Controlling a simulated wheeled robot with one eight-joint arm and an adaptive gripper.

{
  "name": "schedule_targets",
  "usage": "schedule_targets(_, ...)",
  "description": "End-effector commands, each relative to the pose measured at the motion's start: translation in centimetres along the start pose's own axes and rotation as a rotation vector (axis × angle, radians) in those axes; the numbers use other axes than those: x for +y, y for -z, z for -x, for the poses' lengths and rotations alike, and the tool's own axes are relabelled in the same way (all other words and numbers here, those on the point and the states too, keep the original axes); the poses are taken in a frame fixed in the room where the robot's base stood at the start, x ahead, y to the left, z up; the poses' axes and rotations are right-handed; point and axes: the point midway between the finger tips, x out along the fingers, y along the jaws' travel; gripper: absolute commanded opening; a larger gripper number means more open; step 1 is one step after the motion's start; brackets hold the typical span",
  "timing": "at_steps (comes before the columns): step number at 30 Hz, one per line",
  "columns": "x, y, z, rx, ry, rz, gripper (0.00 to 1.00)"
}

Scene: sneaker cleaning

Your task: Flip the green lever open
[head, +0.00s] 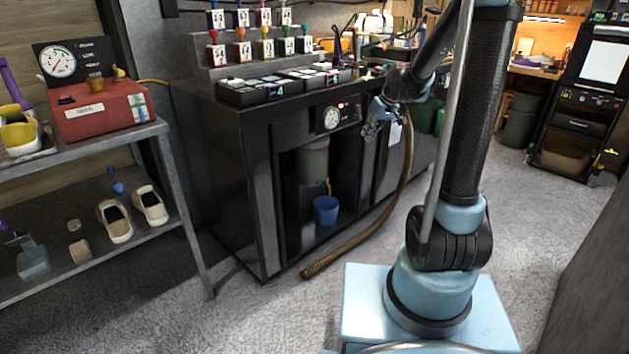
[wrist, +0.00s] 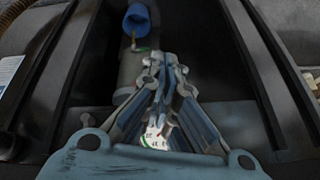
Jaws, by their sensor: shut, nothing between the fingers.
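The gripper (wrist: 163,62) covers part of the cylinder in the wrist view.
A round gauge (head: 331,118) is set in the cabinet front above the opening. A brown hose (head: 370,232) hangs to the floor right of the opening. Bottles and trays (head: 275,90) stand on the cabinet. A shelf (head: 180,215) with shoes stands at left. Open floor lies in front.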

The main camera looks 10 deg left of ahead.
Motion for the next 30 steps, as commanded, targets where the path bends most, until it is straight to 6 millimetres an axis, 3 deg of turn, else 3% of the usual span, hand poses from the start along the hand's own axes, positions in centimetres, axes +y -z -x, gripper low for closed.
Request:
schedule_targets(15, 1.9, 7.4, -9.4, 0.071, 0.061, 0.135, 0.00)
schedule_targets(30, 2.9, 12.2, -20.1, 0.144, 0.111, 0.261, 0.00)
